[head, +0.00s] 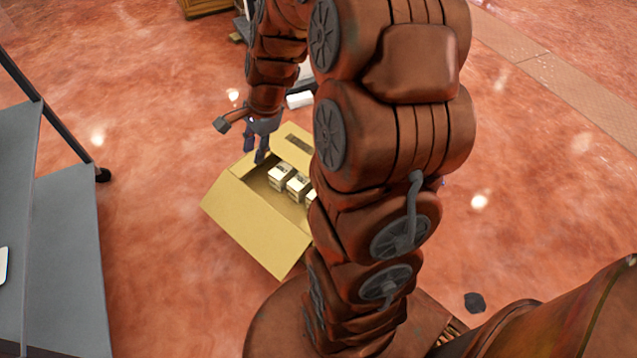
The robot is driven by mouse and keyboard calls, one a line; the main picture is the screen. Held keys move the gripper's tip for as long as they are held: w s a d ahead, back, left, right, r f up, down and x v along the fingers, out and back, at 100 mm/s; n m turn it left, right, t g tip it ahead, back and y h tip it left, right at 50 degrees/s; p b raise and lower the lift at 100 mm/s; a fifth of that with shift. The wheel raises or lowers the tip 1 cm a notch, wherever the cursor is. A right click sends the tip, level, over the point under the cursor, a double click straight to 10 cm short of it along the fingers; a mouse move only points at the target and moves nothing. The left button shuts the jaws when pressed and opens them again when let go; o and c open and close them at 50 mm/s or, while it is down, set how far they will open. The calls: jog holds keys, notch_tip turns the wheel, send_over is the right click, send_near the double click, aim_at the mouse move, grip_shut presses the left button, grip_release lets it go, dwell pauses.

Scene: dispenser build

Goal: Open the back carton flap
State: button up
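The open cardboard carton (250,222) sits on the floor left of my arm. A wide near flap slopes outward toward the camera. The back flap (291,136) shows at the far side, with a dark mark on it, and appears raised or leaning outward. My gripper (256,153) points down over the carton's far left corner, close to the back and left flaps. Its two dark fingers look apart with nothing between them. I cannot tell whether a finger touches a flap. My arm hides the carton's right side.
Several small white-and-tan boxes (279,177) stand inside the carton. A grey shelf cart (60,240) stands at the left. A white item (300,99) lies behind the carton, and a wooden piece (205,6) stands at the top. Floor between cart and carton is clear.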

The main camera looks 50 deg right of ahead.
jog(key=w+d+f+m+t+h+b, duration=0.1)
jog(key=d+f+m+b, duration=0.7)
jog(key=d+f, duration=0.6)
jog(key=w+d+f+m+t+h+b, duration=0.15)
jog(key=d+f+m+b, duration=0.45)
jog(key=d+f+m, duration=0.8)
jog(key=w+f+n+b, duration=0.1)
jog(key=f, duration=0.2)
jog(key=w+a+f+n+b, duration=0.1)
jog(key=f+n, duration=0.1)
jog(key=f, duration=0.1)
jog(key=w+f+n+b, duration=0.1)
jog(key=f+n, duration=0.1)
jog(key=f, duration=0.1)
jog(key=shift+a+f, duration=0.3)
jog(key=shift+a, duration=0.1)
grip_shut()
